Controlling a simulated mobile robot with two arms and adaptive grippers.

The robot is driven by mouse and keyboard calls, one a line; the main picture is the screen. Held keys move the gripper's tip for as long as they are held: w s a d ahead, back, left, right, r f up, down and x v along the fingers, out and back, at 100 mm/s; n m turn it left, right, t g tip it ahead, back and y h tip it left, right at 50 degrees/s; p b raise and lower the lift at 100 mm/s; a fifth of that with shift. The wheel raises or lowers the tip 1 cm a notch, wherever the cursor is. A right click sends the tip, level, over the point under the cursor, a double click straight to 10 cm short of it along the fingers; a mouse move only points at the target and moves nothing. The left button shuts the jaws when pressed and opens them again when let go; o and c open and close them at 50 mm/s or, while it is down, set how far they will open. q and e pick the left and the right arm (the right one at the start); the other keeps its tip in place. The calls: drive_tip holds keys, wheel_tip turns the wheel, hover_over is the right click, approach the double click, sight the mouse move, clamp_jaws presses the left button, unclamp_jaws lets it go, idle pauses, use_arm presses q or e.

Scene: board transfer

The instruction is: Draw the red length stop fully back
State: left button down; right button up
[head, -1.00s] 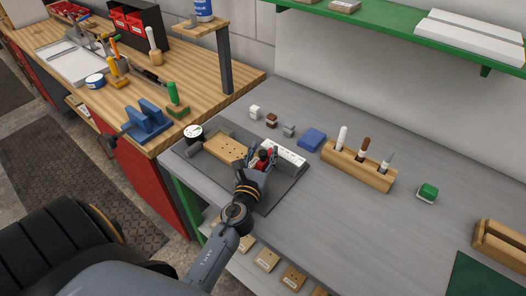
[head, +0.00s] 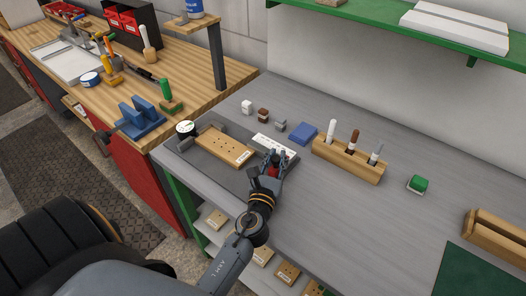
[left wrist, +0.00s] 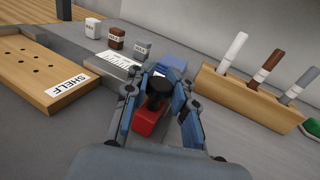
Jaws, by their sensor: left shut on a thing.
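The red length stop (left wrist: 148,124), with a black knob (left wrist: 158,92) on top, sits between the fingers of my left gripper (left wrist: 160,84) in the left wrist view. The gripper is shut on it. In the head view my left gripper (head: 273,158) is at the right end of the dark grey fixture (head: 218,171), and only a little red (head: 273,171) shows. The wooden board (head: 224,146), labelled SHELF in the left wrist view (left wrist: 48,70), lies on the fixture to the left, with a clear gap between it and the stop. My right gripper is not in view.
A white label strip or scale (head: 274,146) runs along the fixture's back. Behind stand small blocks (head: 263,114), a blue block (head: 303,132) and a wooden rack (head: 347,162) with several markers. A round dial (head: 185,128) is at the left.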

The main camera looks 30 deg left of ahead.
use_arm(q)
drive_tip(key=shift+s+d, duration=0.1)
drive_tip(key=shift+d, duration=0.3)
drive_tip(key=shift+a+f, duration=0.1)
drive_tip(key=shift+a, duration=0.05)
drive_tip(key=shift+a+f, duration=0.1)
drive_tip(key=shift+a, duration=0.2)
drive_tip(key=c, duration=1.2)
unclamp_jaws()
drive_tip(key=shift+d, duration=0.1)
drive_tip(key=shift+o, duration=0.4)
drive_tip(key=shift+s+r, duration=0.15)
drive_tip(key=shift+r, duration=0.05)
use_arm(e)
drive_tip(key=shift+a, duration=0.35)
use_arm(q)
drive_tip(key=shift+s, duration=0.1)
drive_tip(key=v, duration=1.1)
drive_tip(key=shift+s+d, duration=0.2)
drive_tip(key=shift+s, duration=0.15)
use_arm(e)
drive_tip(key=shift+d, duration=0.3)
